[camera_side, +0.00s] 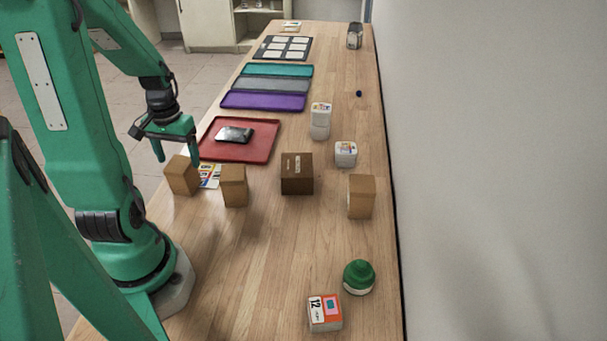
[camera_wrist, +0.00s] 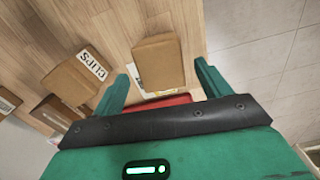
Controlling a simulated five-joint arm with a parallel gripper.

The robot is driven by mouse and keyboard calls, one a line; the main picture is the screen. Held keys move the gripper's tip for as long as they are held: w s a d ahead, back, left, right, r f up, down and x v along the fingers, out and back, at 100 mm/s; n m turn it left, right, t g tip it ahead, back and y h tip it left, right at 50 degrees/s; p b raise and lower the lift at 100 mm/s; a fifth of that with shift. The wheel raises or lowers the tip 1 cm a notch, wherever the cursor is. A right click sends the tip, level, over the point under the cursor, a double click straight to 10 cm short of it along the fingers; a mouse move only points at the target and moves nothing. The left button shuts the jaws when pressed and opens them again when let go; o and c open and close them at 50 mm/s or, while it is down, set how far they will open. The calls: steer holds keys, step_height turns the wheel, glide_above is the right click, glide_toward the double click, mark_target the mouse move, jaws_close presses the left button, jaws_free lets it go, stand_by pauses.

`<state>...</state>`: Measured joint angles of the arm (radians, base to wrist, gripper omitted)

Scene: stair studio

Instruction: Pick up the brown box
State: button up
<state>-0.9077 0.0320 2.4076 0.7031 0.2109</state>
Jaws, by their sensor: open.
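Several brown boxes stand on the wooden table, and the pictures do not single one out by colour alone. A plain tan-brown box (camera_side: 182,175) stands at the left edge in the side view. Another tan box (camera_side: 234,186) is just right of it, a darker brown box (camera_side: 297,173) is in the middle, and a tan box (camera_side: 361,196) is at the right. My gripper (camera_side: 178,160) is open and empty above the leftmost box.
A colourful printed card (camera_side: 209,175) lies between the two left boxes. A red tray (camera_side: 232,150) with a dark packet is behind them. White tubs (camera_side: 346,154) stand behind the right boxes. A green-lidded jar (camera_side: 358,277) and a small carton (camera_side: 325,313) are in front. A wall borders the right.

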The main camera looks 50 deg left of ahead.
mark_target(184, 180)
steer(key=shift+f, duration=0.15)
steer(key=shift+f, duration=2.5)
steer(key=shift+c, duration=0.5)
steer(key=c, duration=1)
